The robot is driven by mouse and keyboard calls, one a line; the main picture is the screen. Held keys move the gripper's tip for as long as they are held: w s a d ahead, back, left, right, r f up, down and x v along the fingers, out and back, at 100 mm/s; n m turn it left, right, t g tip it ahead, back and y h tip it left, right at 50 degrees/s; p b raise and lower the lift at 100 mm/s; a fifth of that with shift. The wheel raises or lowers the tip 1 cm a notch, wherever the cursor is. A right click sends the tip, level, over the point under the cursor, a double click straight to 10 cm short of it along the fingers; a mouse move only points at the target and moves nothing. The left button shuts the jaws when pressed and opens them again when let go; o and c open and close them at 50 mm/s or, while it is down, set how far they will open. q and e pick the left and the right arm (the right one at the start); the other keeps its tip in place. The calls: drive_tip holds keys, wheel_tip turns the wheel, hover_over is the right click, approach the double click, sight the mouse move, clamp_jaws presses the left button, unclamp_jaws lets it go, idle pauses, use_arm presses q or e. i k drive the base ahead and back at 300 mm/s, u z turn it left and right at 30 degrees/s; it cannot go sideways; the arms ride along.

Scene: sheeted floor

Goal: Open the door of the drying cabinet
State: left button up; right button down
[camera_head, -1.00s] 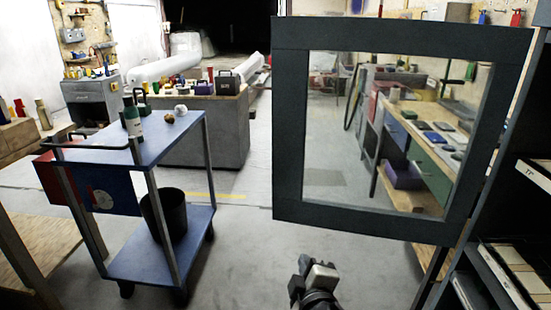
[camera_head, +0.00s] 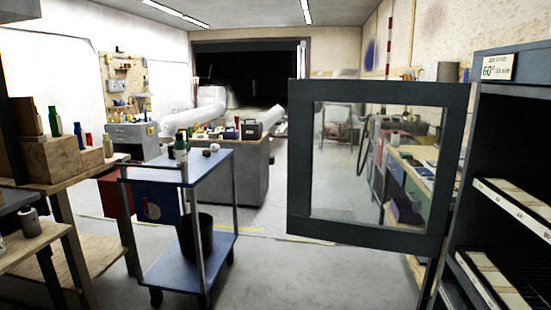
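The drying cabinet (camera_head: 478,140) stands at the right edge, dark grey, with its front open and shelves showing inside. Its door (camera_head: 296,165) is a dark frame around a clear pane. The door stands swung wide open to the left of the cabinet, its right side near the cabinet's front edge. Through the pane I see a bench behind it. Neither of my grippers is in view.
Trays with pale strips (camera_head: 515,207) lie on the cabinet shelves. A blue cart (camera_head: 205,172) with a black bin (camera_head: 196,238) stands left of centre. A wooden bench (camera_head: 75,165) is at the left. The floor between cart and door is clear.

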sight(303, 94)
drive_tip(key=u, duration=0.8)
drive_tip(key=i, duration=1.1)
drive_tip(key=u, duration=0.6)
drive_tip(key=i, duration=1.2)
drive_tip(key=z, duration=1.2)
drive_tip(key=i, duration=0.8)
drive_tip(key=z, duration=0.8)
